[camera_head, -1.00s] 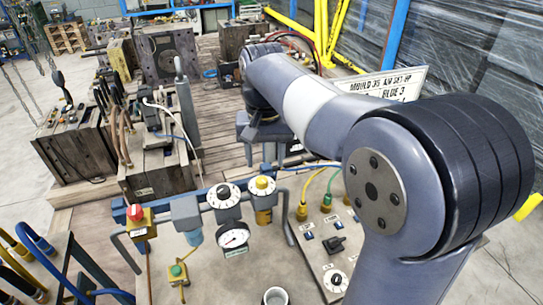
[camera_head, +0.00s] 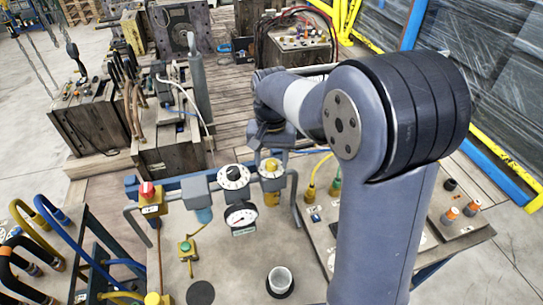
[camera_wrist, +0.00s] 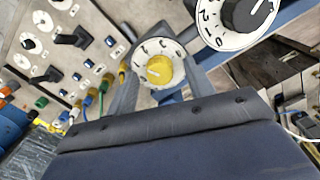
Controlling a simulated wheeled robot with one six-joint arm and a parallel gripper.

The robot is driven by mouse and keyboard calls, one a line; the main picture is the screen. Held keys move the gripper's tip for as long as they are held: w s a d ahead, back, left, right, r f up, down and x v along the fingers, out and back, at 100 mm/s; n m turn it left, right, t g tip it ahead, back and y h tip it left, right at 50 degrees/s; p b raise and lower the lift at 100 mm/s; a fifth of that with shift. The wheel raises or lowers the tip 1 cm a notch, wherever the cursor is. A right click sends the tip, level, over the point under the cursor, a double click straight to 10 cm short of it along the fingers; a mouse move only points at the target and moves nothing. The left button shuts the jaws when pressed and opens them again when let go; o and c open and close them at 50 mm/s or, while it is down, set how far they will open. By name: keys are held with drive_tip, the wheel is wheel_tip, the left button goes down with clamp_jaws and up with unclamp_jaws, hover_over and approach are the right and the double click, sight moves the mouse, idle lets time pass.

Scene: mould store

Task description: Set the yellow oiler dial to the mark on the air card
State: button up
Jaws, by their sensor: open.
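The yellow oiler dial (camera_head: 271,169) sits on the bench's pipe rail, right of the black regulator dial (camera_head: 234,177). In the wrist view the oiler dial (camera_wrist: 159,70) has a yellow knob on a white numbered face; its setting is too small to read surely. My gripper (camera_head: 270,150) is just behind and above this dial in the head view. In the wrist view its two grey fingers are apart, one on each side of the dial, with nothing held. Whether they touch the knob I cannot tell. The air card is not visible now.
A pressure gauge (camera_head: 241,218) hangs below the dials. A red-topped yellow valve (camera_head: 150,196) is at the rail's left end. A switch panel (camera_wrist: 70,45) lies close by in the wrist view. A cup (camera_head: 280,281) stands on the bench front.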

drive_tip(key=shift+f, duration=0.15)
drive_tip(key=shift+c, duration=0.3)
drive_tip(key=c, duration=0.9)
drive_tip(key=m, duration=0.6)
drive_tip(key=shift+m, duration=0.4)
drive_tip(key=m, duration=0.6)
drive_tip(key=shift+m, duration=0.4)
